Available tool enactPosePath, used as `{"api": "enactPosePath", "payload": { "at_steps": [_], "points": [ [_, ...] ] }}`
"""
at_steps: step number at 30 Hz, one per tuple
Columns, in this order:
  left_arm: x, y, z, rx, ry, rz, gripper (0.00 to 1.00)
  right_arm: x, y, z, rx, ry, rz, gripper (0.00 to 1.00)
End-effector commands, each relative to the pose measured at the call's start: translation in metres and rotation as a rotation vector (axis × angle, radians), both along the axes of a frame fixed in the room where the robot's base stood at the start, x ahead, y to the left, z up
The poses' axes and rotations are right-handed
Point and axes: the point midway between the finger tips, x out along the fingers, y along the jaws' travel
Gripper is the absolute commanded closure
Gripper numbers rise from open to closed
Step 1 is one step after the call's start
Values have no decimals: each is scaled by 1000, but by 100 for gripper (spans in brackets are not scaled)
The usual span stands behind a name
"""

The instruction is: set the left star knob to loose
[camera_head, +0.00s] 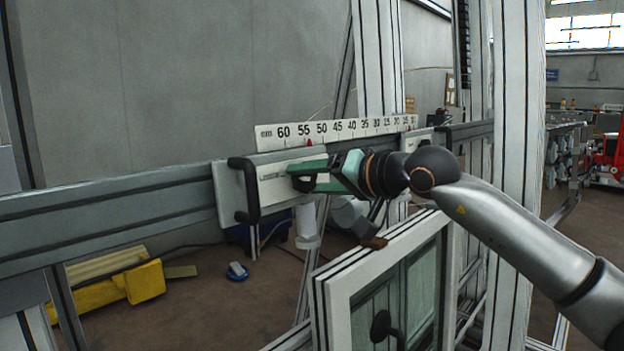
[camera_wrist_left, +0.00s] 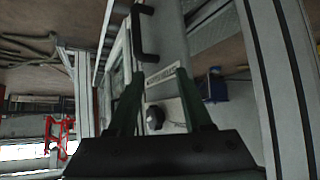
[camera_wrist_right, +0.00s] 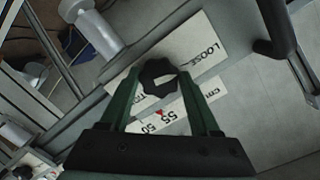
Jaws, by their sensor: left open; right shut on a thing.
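The left star knob (camera_wrist_right: 158,77) is black and lobed, on a white label plate (camera_wrist_right: 208,48) in the right wrist view. The word LOOSE reads at one end of the plate; the other word is partly covered. My right gripper (camera_wrist_right: 159,84) has its green fingers shut on the knob, one on each side. My left gripper (camera_wrist_left: 156,82) is open and empty in the left wrist view, and out of the head view.
A centimetre scale (camera_head: 340,130) runs above the rail (camera_head: 110,215). A black handle (camera_head: 242,190) stands out at the carriage's left end. A white window frame (camera_head: 330,290) is below my right arm. In the left wrist view a dark knob (camera_wrist_left: 155,118) shows beyond the fingers.

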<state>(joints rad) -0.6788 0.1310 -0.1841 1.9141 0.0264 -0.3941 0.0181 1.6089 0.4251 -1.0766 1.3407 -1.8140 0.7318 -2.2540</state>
Motion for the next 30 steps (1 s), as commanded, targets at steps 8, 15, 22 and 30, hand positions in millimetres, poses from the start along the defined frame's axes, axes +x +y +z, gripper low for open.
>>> {"api": "enactPosePath", "payload": {
  "at_steps": [8, 15, 22, 30],
  "points": [
    [0, 0, 0, 0, 0, 0, 50, 0, -1, 3, -6, -17, 0, 92],
    [0, 0, 0, 0, 0, 0, 50, 0, -1, 4, -6, -17, 0, 31],
    [0, 0, 0, 0, 0, 0, 50, 0, 0, 2, -6, -13, 0, 7],
    [0, 0, -1, 0, 0, 0, 50, -1, -2, 1, -6, -10, 0, 7]
  ]
}}
